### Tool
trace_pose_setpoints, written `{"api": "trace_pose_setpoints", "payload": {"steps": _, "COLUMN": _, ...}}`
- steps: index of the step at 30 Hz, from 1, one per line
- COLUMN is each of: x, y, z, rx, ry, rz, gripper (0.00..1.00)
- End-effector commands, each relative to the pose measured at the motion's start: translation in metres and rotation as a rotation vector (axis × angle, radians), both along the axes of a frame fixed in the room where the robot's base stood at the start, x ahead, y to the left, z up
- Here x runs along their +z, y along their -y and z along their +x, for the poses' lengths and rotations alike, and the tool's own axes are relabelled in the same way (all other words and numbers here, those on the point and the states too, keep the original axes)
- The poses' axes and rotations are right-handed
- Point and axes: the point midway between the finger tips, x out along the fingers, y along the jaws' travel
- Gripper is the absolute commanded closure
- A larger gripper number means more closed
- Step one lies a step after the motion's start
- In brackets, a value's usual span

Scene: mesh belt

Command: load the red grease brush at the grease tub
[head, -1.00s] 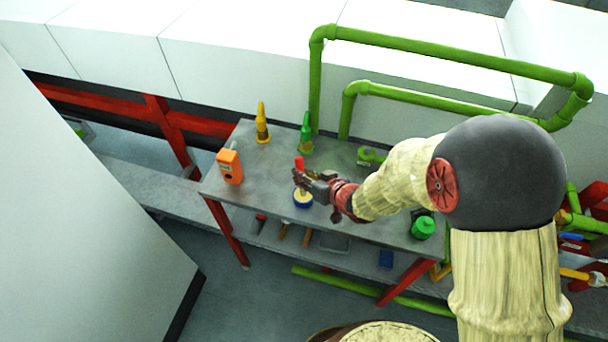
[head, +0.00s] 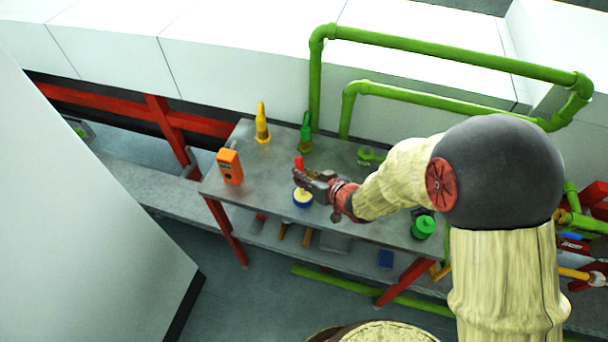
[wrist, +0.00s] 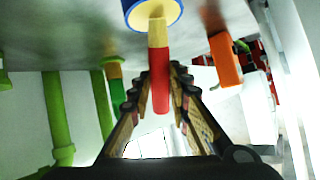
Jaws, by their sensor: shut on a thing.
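My gripper (head: 306,177) is over the workbench, shut on the red grease brush (head: 299,162), whose red end shows above the fingers. In the wrist view the red handle (wrist: 160,85) lies between the two fingers, and its pale yellow section (wrist: 158,32) points to the grease tub (wrist: 138,14). The grease tub (head: 302,203) is round and blue with a cream-yellow top, and it stands on the bench just below my gripper. The brush's far end is over or in the tub; I cannot tell whether it touches the grease.
The bench (head: 265,200) also holds an orange device (head: 230,167), a yellow cone-tipped bottle (head: 262,125), a green one (head: 305,133) and a green jar (head: 423,227). Green pipes (head: 440,50) run behind. A lower shelf (head: 335,243) holds tools.

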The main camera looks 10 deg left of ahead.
Motion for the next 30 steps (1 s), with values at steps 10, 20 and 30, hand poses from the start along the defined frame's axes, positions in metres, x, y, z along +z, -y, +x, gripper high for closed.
{"api": "trace_pose_setpoints", "payload": {"steps": 10, "x": 0.002, "y": 0.001, "z": -0.002, "rx": -0.001, "ry": -0.006, "rz": -0.004, "gripper": 1.0}}
{"api": "trace_pose_setpoints", "payload": {"steps": 20, "x": 0.028, "y": 0.001, "z": -0.001, "rx": 0.0, "ry": -0.004, "rz": -0.002, "gripper": 1.0}}
{"api": "trace_pose_setpoints", "payload": {"steps": 30, "x": 0.053, "y": 0.0, "z": -0.001, "rx": 0.0, "ry": -0.002, "rz": -0.001, "gripper": 1.0}}
